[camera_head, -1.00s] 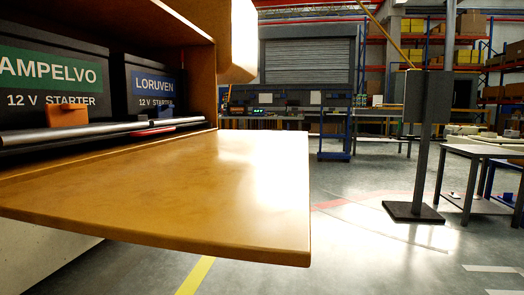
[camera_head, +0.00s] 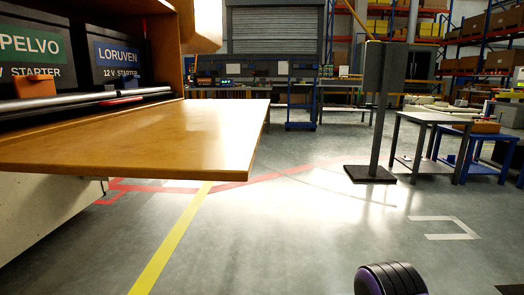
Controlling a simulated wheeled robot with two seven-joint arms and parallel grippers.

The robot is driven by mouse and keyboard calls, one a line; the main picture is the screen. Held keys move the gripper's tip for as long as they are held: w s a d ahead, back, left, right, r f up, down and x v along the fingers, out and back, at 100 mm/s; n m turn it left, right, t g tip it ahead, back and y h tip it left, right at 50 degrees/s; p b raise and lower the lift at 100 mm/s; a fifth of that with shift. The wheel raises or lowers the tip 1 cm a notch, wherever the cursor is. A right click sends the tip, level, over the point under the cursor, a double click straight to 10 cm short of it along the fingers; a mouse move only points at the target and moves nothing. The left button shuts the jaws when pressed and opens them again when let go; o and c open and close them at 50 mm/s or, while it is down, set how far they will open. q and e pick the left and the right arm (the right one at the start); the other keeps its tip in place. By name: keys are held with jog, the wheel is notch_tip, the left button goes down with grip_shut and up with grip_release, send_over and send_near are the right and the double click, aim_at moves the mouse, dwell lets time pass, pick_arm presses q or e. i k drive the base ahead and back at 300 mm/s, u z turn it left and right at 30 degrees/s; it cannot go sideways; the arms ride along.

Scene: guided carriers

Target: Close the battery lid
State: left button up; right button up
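The battery lid (camera_head: 150,139) is an orange-brown panel at the left. It is folded down and stands out level from the front of an open compartment. Inside the compartment are two dark batteries: one with a green label ending in "PELVO" (camera_head: 30,50), cut by the left edge, and one with a blue "LORUVEN" label (camera_head: 118,55). Silver bars (camera_head: 60,101) run along in front of them. No gripper shows in the view. A dark rounded part with a purple side, at the bottom right, looks like a piece of my own arm.
A dark post on a square base (camera_head: 370,174) stands at right of centre. Grey (camera_head: 440,118) and blue tables stand at the right. A workbench and a shutter (camera_head: 272,29) are at the back.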

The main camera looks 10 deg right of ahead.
aim_at(218, 140)
jog(key=k, duration=0.2)
jog(key=z, duration=1.35)
jog(key=i, duration=0.75)
jog(key=u, duration=2)
